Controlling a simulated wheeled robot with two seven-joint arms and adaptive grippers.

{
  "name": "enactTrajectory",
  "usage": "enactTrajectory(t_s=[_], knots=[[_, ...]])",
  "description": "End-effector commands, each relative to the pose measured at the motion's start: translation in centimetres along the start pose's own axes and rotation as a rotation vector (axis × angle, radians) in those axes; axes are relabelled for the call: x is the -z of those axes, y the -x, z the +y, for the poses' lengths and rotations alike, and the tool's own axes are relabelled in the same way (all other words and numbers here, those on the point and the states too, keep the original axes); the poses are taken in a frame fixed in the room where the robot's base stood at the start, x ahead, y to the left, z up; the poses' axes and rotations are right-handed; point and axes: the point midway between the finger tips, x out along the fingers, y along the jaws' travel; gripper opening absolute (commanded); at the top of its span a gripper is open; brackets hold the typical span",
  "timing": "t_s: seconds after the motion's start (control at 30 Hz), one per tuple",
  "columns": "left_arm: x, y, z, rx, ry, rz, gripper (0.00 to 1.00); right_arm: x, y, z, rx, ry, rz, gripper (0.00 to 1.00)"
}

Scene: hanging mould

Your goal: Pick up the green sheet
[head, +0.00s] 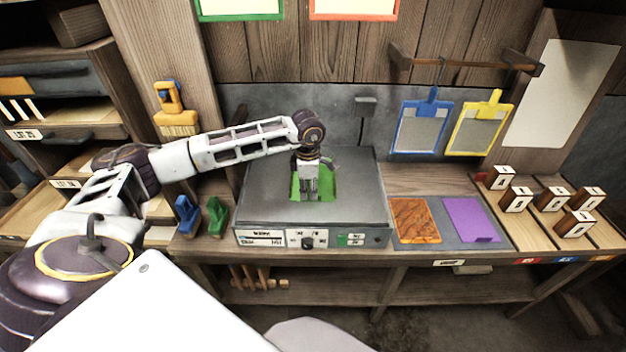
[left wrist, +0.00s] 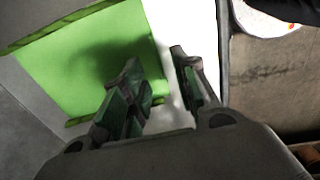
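The green sheet (head: 327,191) lies on top of the grey box-shaped unit (head: 265,190) in the middle of the bench. My left gripper (head: 311,197) points down over the sheet and hides part of it. In the left wrist view the sheet (left wrist: 85,62) fills the upper left, and the left gripper's two fingers (left wrist: 156,66) stand apart at its right edge. I see nothing held between them. I cannot tell whether the fingertips touch the sheet. My right gripper is not in view.
An orange-brown sheet (head: 415,220) and a purple sheet (head: 470,219) lie right of the unit. Several numbered blocks (head: 515,199) stand at the far right. Blue (head: 420,127) and yellow (head: 477,131) framed holders hang behind. Blue (head: 187,214) and green (head: 217,216) objects stand left of the unit.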

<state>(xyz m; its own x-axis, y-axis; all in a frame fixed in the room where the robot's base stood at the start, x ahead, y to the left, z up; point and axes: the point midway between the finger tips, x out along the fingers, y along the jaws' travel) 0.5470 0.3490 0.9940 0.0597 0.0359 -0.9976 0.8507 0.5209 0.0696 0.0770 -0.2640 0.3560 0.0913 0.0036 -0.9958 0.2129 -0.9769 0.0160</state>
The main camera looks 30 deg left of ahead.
Motion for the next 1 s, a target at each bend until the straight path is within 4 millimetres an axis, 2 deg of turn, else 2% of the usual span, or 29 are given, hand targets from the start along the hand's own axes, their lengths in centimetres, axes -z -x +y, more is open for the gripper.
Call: enactTrajectory(t_s=[0.1,0.33,0.83,1.0], knots=[[0.2,-1.3,0.1,0.002,0.0,0.003,0.29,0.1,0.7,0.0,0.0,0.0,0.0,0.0],[0.1,-3.2,0.1,0.001,0.001,0.001,0.29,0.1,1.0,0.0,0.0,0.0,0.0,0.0],[0.1,-3.4,0.1,0.0,0.001,0.001,0.29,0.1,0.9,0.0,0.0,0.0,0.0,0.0],[0.1,-3.4,0.1,0.0,0.001,0.001,0.08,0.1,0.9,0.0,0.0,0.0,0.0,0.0]])
